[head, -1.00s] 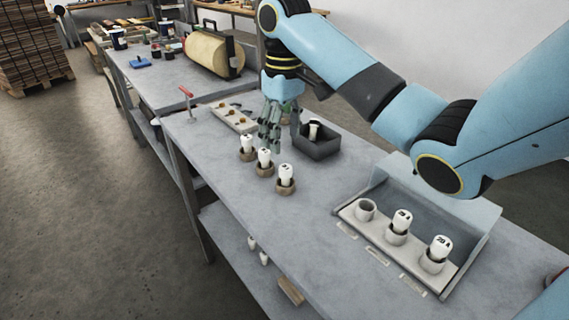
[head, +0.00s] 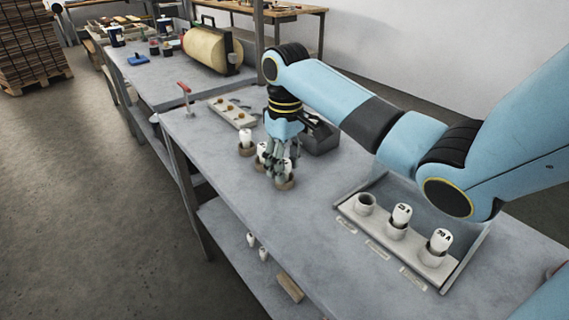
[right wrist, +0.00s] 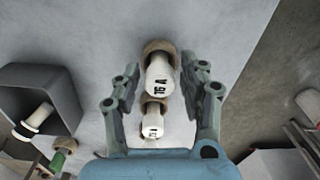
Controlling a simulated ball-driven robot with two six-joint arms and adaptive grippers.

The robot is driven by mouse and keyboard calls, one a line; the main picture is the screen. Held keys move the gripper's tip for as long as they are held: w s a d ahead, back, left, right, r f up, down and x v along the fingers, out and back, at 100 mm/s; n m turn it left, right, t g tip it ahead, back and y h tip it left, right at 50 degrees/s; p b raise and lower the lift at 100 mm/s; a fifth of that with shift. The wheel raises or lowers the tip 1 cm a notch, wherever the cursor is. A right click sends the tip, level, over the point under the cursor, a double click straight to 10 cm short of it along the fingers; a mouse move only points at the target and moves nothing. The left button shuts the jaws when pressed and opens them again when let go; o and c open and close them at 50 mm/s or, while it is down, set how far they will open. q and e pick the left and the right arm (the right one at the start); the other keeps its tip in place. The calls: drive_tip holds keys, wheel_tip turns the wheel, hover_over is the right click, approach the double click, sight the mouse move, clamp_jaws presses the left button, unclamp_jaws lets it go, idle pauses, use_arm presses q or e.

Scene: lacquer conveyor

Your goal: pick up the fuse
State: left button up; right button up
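Three white fuses stand in brown ring holders on the grey bench: a rear one (head: 246,137), a middle one (head: 262,150) and a front one (head: 284,167), partly hidden by my right gripper (head: 277,168). In the right wrist view, my right gripper (right wrist: 162,85) is open. Its fingers stand on either side of a fuse marked 15 A (right wrist: 160,80), with gaps on both sides. A second fuse (right wrist: 152,127) stands below it in that view. My left gripper is not in view.
A tray (head: 352,212) holds one empty socket (head: 365,204) and two fuses in sockets, at the right. A dark box (head: 322,143) stands behind my gripper; the wrist view shows a white piece (right wrist: 35,120) in it. A strip with brown knobs (head: 232,112) lies farther back.

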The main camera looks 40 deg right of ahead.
clamp_jaws()
